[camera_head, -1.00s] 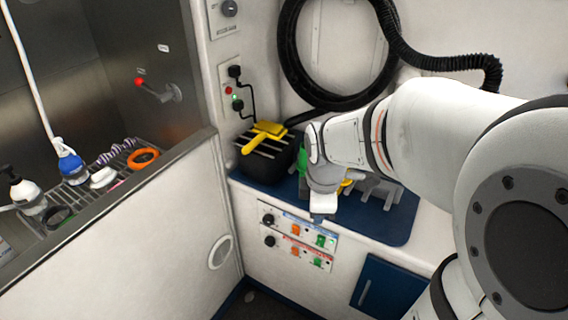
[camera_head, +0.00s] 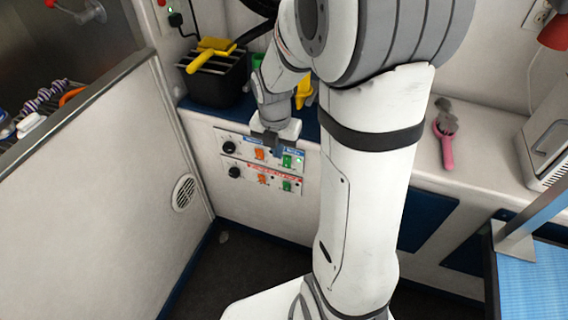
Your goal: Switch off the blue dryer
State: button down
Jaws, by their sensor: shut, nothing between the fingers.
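A control panel on the white cabinet front has two rows. The upper row, with a blue label strip (camera_head: 296,154), has a black knob (camera_head: 229,147), an orange switch (camera_head: 261,155) and a lit green switch (camera_head: 288,162). The lower row, with a red label strip (camera_head: 290,178), has a black knob (camera_head: 234,172), an orange switch (camera_head: 263,180) and a green switch (camera_head: 287,186). My gripper (camera_head: 275,148) is shut and empty, pointing down in front of the upper row, between its orange and green switches. It hides part of the blue strip. I cannot tell whether it touches the panel. The dryer itself is not identifiable.
A black slotted box (camera_head: 216,84) with a yellow-handled tool (camera_head: 208,54) stands on the counter above the panel. A round vent (camera_head: 183,193) is on the left wall. The floor below the panel is mostly clear.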

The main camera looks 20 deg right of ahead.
aim_at(285, 162)
jog(key=shift+w+d+f+b, duration=0.5)
jog(key=shift+w+d+f, duration=0.1)
jog(key=shift+f, duration=1.15)
jog(key=shift+w+d+f+b, duration=0.45)
jog(key=shift+w+f+b, duration=0.15)
jog(key=shift+f, duration=1.2)
jog(key=shift+w+d+f+b, duration=0.45)
jog(key=shift+w+d+f, duration=0.15)
jog(key=shift+f, duration=1.15)
